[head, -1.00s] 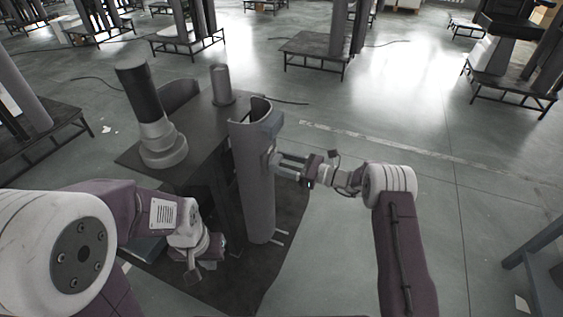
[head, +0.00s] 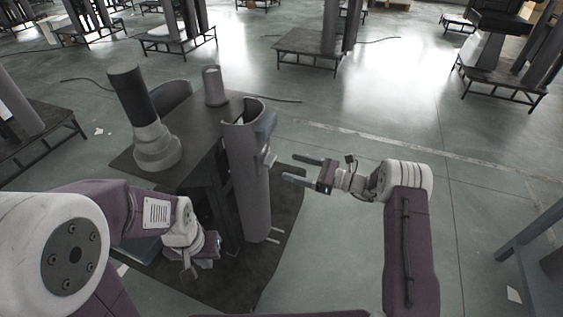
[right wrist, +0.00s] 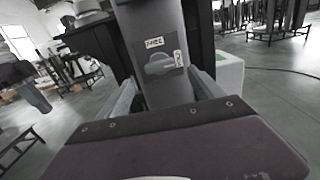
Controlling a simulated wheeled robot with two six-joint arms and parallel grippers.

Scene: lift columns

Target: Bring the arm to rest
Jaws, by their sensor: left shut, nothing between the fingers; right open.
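My right gripper (head: 288,168) is open and empty, a short way right of a tall grey curved column cover (head: 250,185). A small light knob (head: 268,160) sticks out of the cover's side, apart from the fingertips. In the right wrist view a grey panel with the knob (right wrist: 159,64) and small labels, one reading "FREE", shows beyond and between the open fingers of my right gripper (right wrist: 160,88). My left gripper (head: 192,268) is shut and empty, low at the left, over the dark mat in front of the table.
A dark table (head: 195,150) bears a black-and-white column (head: 145,115) and a grey cylinder (head: 214,86). A dark mat (head: 285,215) lies beneath. A blue-grey bench (head: 535,240) stands at the right. More columns on stands fill the background.

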